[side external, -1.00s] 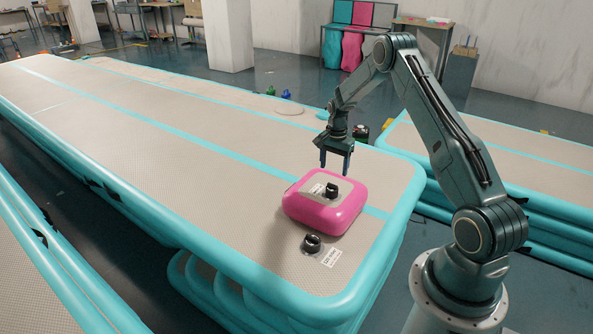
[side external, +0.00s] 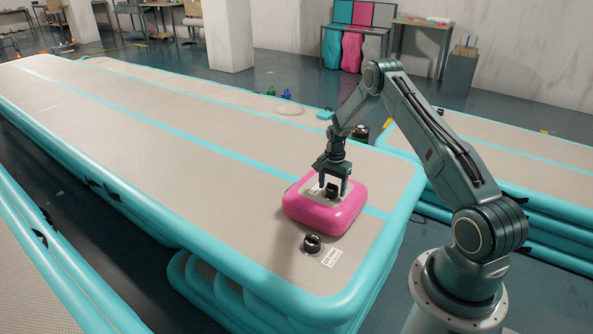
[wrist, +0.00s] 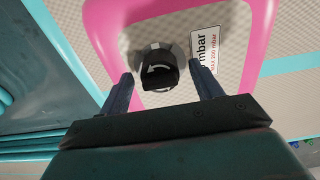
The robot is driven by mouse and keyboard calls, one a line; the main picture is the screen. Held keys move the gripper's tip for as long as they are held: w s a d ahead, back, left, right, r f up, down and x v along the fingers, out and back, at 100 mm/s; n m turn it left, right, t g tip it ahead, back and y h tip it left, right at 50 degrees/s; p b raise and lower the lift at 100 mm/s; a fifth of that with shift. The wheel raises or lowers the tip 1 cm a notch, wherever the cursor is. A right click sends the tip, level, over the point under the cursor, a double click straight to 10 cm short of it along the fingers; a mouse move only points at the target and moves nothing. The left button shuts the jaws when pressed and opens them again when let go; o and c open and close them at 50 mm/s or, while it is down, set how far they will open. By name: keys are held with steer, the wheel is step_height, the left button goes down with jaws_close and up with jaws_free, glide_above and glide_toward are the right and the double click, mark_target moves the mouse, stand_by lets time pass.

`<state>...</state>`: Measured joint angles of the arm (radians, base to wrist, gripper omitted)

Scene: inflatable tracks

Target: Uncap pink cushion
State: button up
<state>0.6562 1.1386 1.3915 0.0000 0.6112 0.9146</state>
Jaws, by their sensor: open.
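The pink cushion (side external: 322,213) lies on the grey top of the inflatable track near its right end. A black cap (side external: 332,190) sits on a valve in the cushion's grey top panel. In the wrist view the cap (wrist: 158,72) shows a pale curved arrow. My gripper (side external: 336,184) points down over the cushion.
A second black cap (side external: 312,243) sits on the track (side external: 200,150) in front of the cushion, beside a white label (side external: 331,257). A white label (wrist: 206,50) lies right of the cushion's cap. The track to the left is clear.

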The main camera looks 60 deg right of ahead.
steer(key=c, duration=1)
steer(key=shift+m, duration=0.3)
steer(key=m, duration=0.4)
steer(key=shift+m, duration=0.3)
steer(key=m, duration=0.4)
steer(key=shift+m, duration=0.6)
